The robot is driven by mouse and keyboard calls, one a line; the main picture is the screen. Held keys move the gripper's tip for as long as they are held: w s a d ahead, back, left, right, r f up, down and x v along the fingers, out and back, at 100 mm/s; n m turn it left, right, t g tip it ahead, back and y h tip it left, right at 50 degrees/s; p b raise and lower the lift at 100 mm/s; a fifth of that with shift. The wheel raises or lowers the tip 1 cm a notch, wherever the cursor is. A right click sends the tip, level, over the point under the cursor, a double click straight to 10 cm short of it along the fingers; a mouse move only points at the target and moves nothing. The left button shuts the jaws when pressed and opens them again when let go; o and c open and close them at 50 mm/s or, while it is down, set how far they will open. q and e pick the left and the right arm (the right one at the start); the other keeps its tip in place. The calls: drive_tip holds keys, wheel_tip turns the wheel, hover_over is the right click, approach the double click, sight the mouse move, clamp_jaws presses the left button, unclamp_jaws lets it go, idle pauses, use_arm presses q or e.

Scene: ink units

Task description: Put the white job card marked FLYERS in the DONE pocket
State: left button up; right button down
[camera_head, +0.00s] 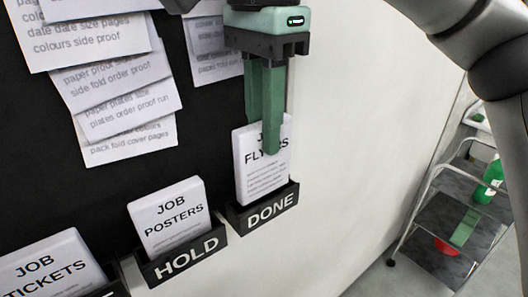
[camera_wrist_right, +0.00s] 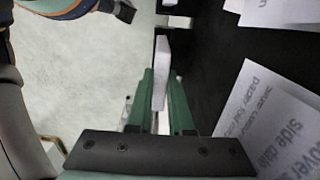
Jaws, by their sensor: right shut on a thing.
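The white FLYERS job card (camera_head: 262,178) stands upright at the DONE pocket (camera_head: 268,210), its lower edge hidden behind the pocket's labelled front. My right gripper (camera_head: 268,143) comes down from above and is shut on the card's upper part, covering some of its lettering. In the right wrist view the card (camera_wrist_right: 161,74) shows edge-on between the green fingers (camera_wrist_right: 160,108). Whether the card rests on the pocket's bottom is hidden.
The HOLD pocket (camera_head: 183,260) with the POSTERS card (camera_head: 168,215) is to the left, and a TICKETS card (camera_head: 48,268) stands farther left. Printed sheets (camera_head: 125,100) hang on the black board above. A wheeled cart (camera_head: 430,225) stands at the right.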

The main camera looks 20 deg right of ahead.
drive_tip(key=f, duration=0.2)
drive_tip(key=f+b, duration=0.1)
drive_tip(key=shift+w+d+f, duration=0.15)
drive_tip(key=shift+w+f, duration=0.1)
drive_tip(key=shift+f, duration=0.05)
use_arm(q)
drive_tip(key=shift+s+d+f, duration=0.2)
drive_tip(key=shift+d+f, duration=0.05)
drive_tip(key=shift+f, duration=0.3)
use_arm(e)
drive_tip(key=shift+f, duration=0.1)
drive_tip(key=c, duration=0.8)
unclamp_jaws()
use_arm(q)
drive_tip(key=shift+w+r, duration=0.1)
drive_tip(key=shift+w, duration=0.1)
use_arm(e)
wheel_tip(320, 180, up, 8)
drive_tip(key=p, duration=0.3)
drive_tip(key=shift+f, duration=0.2)
use_arm(q)
drive_tip(key=shift+y, duration=0.3)
drive_tip(key=shift+s+a+r+p, duration=0.45)
drive_tip(key=shift+a+r+p, duration=0.3)
drive_tip(key=shift+a+r, duration=0.05)
drive_tip(key=shift+s+a+r+p, duration=0.4)
drive_tip(key=shift+a+r+p, duration=0.3)
drive_tip(key=shift+a+r, duration=0.1)
use_arm(e)
drive_tip(key=shift+r, duration=2.35)
